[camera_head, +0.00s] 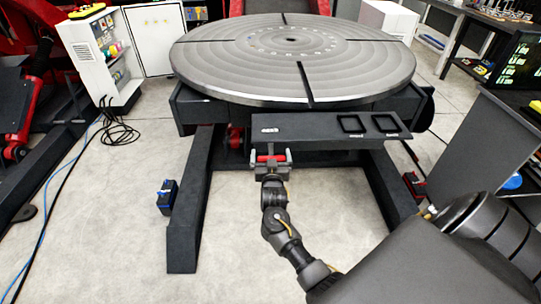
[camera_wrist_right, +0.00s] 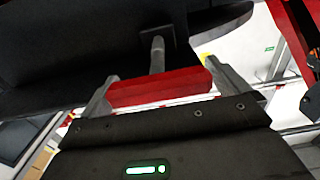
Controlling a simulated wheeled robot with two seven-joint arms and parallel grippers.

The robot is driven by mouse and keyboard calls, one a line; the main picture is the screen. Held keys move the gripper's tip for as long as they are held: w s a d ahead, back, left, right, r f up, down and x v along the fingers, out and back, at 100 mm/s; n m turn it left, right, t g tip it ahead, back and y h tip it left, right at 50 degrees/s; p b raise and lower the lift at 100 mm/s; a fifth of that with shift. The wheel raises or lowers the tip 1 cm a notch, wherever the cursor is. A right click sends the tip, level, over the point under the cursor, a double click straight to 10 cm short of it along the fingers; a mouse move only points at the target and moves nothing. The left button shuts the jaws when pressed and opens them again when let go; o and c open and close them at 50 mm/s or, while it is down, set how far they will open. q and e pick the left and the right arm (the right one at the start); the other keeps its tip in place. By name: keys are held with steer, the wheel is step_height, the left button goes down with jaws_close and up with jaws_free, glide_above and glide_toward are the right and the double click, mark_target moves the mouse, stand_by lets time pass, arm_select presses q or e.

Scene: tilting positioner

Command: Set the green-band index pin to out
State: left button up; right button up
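A red crossbar handle (camera_wrist_right: 160,87) sits on a grey shaft (camera_wrist_right: 158,52) that comes out of a dark plate in the right wrist view. In the head view the red handle (camera_head: 270,158) shows below the front of the dark bracket (camera_head: 310,127). My right gripper (camera_head: 271,161) is at this handle, with one finger at each end of the bar. No green band can be made out. My left gripper is not in view.
The large round table (camera_head: 292,70) lies above the bracket. Two square outlines with small labels mark the bracket's right part. Dark base legs (camera_head: 188,210) stand on both sides. A small blue-topped box (camera_head: 167,197) sits beside the left leg. The floor between the legs is clear.

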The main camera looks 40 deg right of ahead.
steer(key=shift+s+a+f, duration=0.1)
steer(key=shift+s, duration=0.1)
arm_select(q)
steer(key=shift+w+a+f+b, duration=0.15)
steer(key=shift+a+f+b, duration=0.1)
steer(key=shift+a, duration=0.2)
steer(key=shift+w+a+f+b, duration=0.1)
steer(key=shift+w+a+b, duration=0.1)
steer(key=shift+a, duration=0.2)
arm_select(e)
steer(key=v, duration=1)
steer(key=shift+s, duration=0.15)
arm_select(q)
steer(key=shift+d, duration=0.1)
arm_select(e)
steer(key=shift+a, duration=0.1)
